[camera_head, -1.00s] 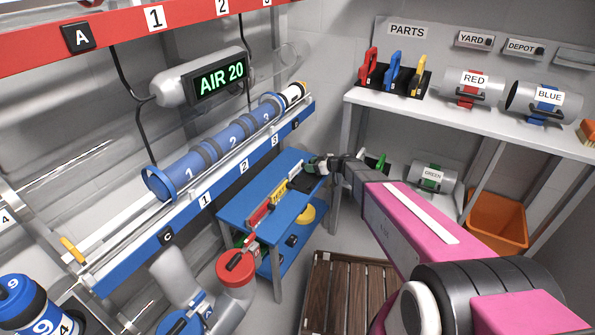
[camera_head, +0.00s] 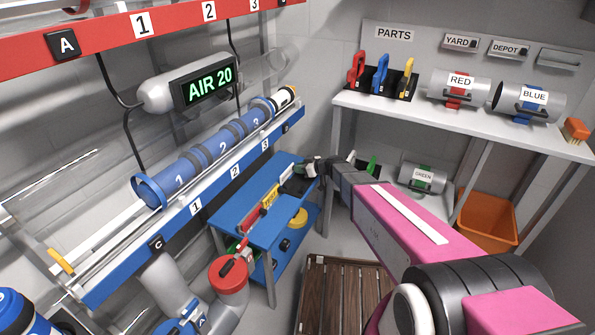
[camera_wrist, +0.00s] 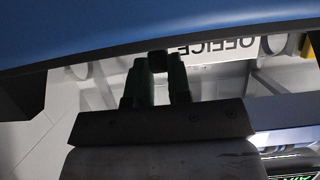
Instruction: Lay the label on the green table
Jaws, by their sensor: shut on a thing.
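The label is a white plate reading OFFICE (camera_wrist: 222,48), upside down in the wrist view, with its upper part cut off by a blue surface. My gripper (camera_wrist: 160,75) is shut on a small black piece at its left end. In the head view my gripper (camera_head: 308,167) is over the far right end of a blue table (camera_head: 228,213); the label cannot be made out there. I see no green table in either view.
The blue table carries a yellow block (camera_head: 270,195), a red tool (camera_head: 251,217) and dark items. The long blue tube (camera_head: 205,155) runs along the left. A parts shelf (camera_head: 440,118) stands at right. A wooden pallet (camera_head: 345,295) lies on the floor.

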